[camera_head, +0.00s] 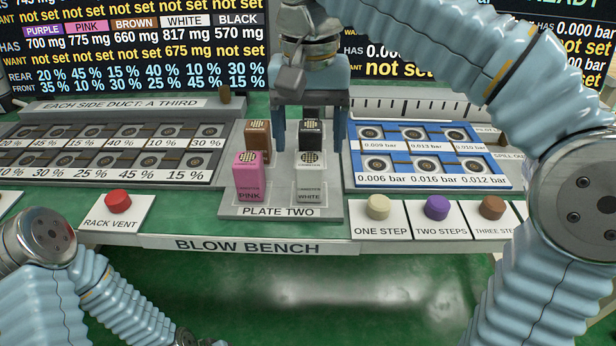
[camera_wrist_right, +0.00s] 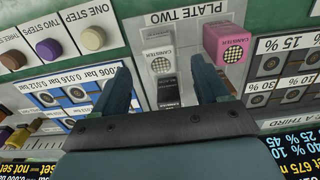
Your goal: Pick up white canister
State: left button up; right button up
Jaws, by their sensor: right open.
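The white canister (camera_head: 309,172) stands upright on the front right spot of plate two (camera_head: 262,200), at its WHITE label. Its dotted top also shows in the right wrist view (camera_wrist_right: 160,62). My right gripper (camera_head: 309,140) is open, pointing down behind the white canister. Its fingers are on either side of the black canister (camera_head: 311,134), which also shows between them in the right wrist view (camera_wrist_right: 168,92). I cannot tell whether they touch it. My left forearm shows at the lower left of the head view, but its gripper is not visible.
The pink canister (camera_head: 248,178) stands left of the white one, with the brown canister (camera_head: 257,138) behind it. A blue-framed rack (camera_head: 430,152) is at right and a grey duct rack (camera_head: 105,152) at left. Buttons line the front, including red (camera_head: 118,200) and purple (camera_head: 437,206).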

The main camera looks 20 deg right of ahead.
aim_at(310, 176)
jog(key=f, duration=0.4)
jog(key=f+b, duration=0.1)
jog(key=f, duration=0.3)
jog(key=shift+w+d+f, duration=0.1)
jog(key=shift+w+f, duration=0.1)
jog(key=shift+f, duration=0.05)
jog(key=c, duration=1.1)
jog(key=shift+r, duration=0.1)
jog(key=shift+c, duration=0.2)
